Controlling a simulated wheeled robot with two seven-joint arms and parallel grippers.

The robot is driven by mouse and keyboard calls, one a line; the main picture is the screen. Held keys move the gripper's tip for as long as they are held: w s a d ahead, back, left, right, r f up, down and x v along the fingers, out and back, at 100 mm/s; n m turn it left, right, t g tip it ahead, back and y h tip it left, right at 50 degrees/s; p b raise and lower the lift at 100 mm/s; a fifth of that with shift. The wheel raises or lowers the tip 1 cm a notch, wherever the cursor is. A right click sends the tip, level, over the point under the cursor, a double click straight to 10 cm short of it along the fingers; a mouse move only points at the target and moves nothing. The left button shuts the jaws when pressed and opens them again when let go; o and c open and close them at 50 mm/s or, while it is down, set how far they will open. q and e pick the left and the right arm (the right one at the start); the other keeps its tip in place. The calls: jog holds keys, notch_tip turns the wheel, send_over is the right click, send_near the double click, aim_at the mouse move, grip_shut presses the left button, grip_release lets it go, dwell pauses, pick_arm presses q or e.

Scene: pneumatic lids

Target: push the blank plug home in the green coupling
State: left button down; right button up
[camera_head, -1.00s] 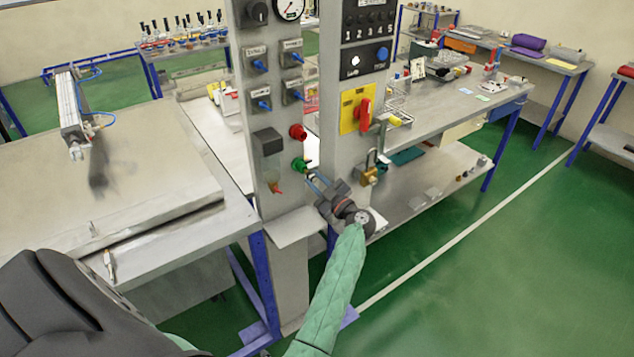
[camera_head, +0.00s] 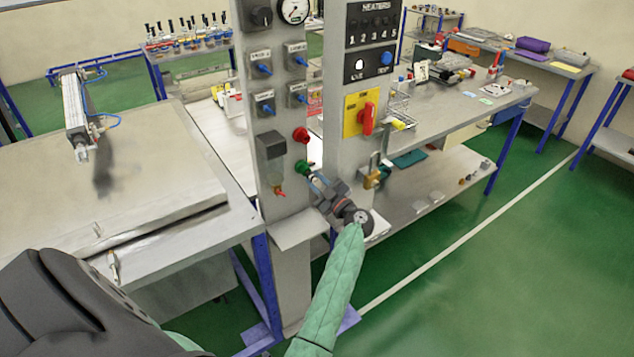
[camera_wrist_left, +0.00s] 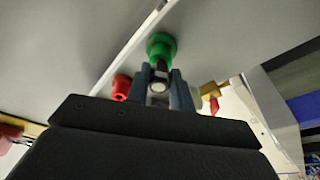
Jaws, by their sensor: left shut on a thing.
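The green coupling (camera_head: 302,167) sticks out of the grey panel post, below a red coupling. It also shows at the top centre of the left wrist view (camera_wrist_left: 161,46). My left gripper (camera_head: 314,181) is right in front of it, its fingers pointing at it. In the left wrist view the fingers (camera_wrist_left: 160,86) are shut on the blank plug (camera_wrist_left: 159,72), a small dark piece with a pale end. The plug is lined up with the coupling's mouth and seems to touch it; how deep it sits is hidden. My right gripper is not in view.
The red coupling (camera_head: 300,135) sits just above the green one. A filter unit (camera_head: 271,150) is on its left, and a brass padlock (camera_head: 376,172) hangs on the right post. A small grey shelf (camera_head: 297,229) juts out below my gripper. The floor at right is clear.

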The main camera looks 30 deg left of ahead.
pick_arm(q)
jog(key=shift+w+a, duration=0.15)
jog(key=shift+a, duration=0.2)
jog(key=c, duration=1.1)
grip_release()
jog(key=shift+c, duration=0.2)
jog(key=shift+d, duration=0.15)
